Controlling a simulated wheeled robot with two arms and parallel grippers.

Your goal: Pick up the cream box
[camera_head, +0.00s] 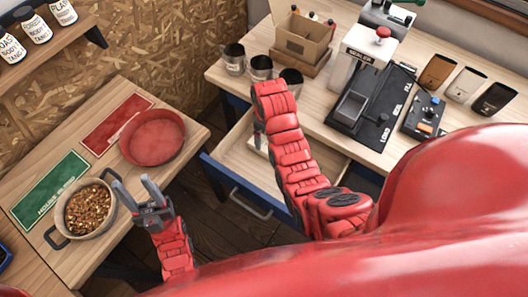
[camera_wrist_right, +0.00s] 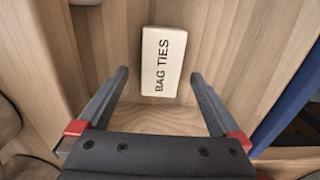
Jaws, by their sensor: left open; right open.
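The cream box (camera_wrist_right: 163,62), lettered "BAG TIES", lies in an open wooden drawer (camera_wrist_right: 210,30). In the head view a small part of it (camera_head: 262,148) shows beside my right arm, which hides most of it. My right gripper (camera_wrist_right: 160,76) is open above the drawer. In the right wrist view the box lies beyond and between its two fingers, with nothing held. My left gripper (camera_head: 133,183) is open and empty, just right of the pot of beans (camera_head: 62,232).
The drawer's blue front (camera_head: 225,187) with a grey handle stands out from the bench. The bench holds metal cups (camera_head: 234,58), an open carton (camera_head: 303,38) and a sealer (camera_head: 355,85). A red bowl (camera_head: 152,112) sits on the left table.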

